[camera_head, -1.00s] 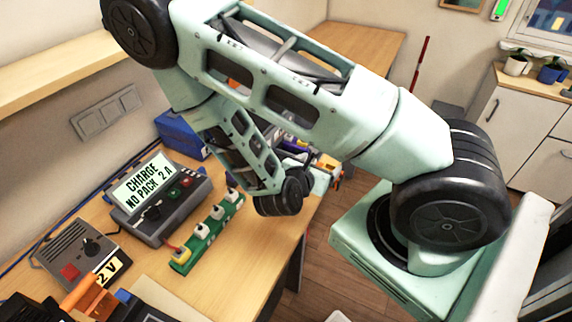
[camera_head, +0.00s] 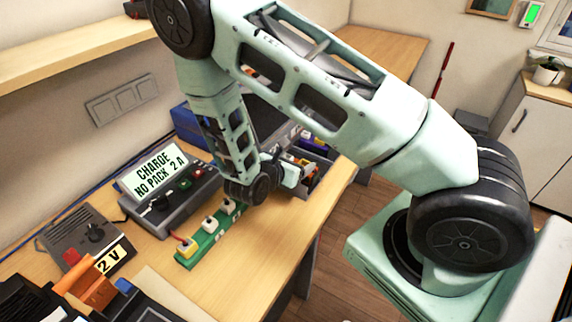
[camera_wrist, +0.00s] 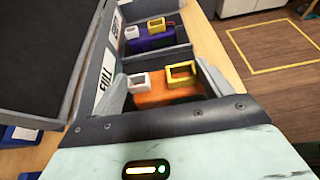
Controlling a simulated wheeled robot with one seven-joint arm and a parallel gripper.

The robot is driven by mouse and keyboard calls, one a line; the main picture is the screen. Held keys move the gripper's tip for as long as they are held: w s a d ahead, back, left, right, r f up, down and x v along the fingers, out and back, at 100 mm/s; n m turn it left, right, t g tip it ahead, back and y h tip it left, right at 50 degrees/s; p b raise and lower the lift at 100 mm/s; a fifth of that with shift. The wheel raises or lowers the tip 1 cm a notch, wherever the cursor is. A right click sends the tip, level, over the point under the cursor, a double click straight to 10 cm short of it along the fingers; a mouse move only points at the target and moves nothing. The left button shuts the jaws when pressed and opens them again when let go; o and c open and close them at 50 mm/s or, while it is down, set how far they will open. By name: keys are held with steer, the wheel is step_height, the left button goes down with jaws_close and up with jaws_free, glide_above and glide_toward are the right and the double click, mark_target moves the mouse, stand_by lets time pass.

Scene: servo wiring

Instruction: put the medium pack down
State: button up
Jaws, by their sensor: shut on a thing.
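An orange pack (camera_wrist: 165,96) with a white and a yellow connector on top is between the two grey fingers of my gripper (camera_wrist: 166,88) in the wrist view. I take it as the medium pack. My gripper is shut on it, over or inside the near compartment of a grey bin (camera_wrist: 88,92), beside the label FULL. I cannot tell whether the pack touches the bin floor. In the head view my gripper (camera_head: 298,174) is at the bin (camera_head: 318,158), partly hidden by my arm.
A purple pack (camera_wrist: 152,38) with similar connectors sits in the far compartment. A charger (camera_head: 170,195) reading "CHARGE NO PACK 2 A", a green socket strip (camera_head: 208,236) and a 2 V box (camera_head: 82,240) stand on the wooden bench (camera_head: 245,262). The bench's front edge is close to the bin.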

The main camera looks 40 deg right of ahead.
steer(key=shift+w+a+f+b, duration=0.25)
steer(key=shift+w+f, duration=0.25)
steer(key=shift+w, duration=0.15)
steer(key=shift+w+a+f+b, duration=0.15)
steer(key=shift+w+f+b, duration=0.1)
steer(key=shift+w+f, duration=0.35)
steer(key=shift+f, duration=0.15)
steer(key=o, duration=1.1)
